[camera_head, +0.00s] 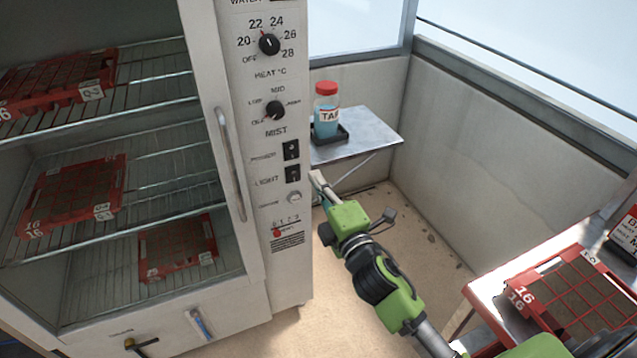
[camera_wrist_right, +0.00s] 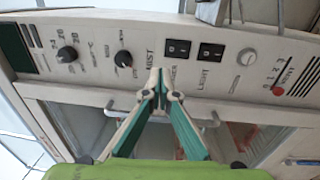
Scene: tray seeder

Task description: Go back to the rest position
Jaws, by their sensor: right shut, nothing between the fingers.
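My right gripper (camera_head: 316,180) is shut and empty, close to the cabinet's control panel, just right of the light switch (camera_head: 293,173) in the head view. In the right wrist view its fingertips (camera_wrist_right: 157,80) meet below the panel's lettering, with the two rocker switches (camera_wrist_right: 194,50) beyond them. Whether the fingertips touch the panel I cannot tell. The panel also carries the heat knob (camera_head: 269,44) and the mist knob (camera_head: 275,110). My left gripper is not in view.
The open cabinet on the left holds red seed trays (camera_head: 75,190) on wire racks. A wall shelf (camera_head: 370,135) bears a red-capped bottle (camera_head: 326,108). A red tray (camera_head: 532,312) lies on the bench at lower right. Floor (camera_head: 415,232) between cabinet and bench is clear.

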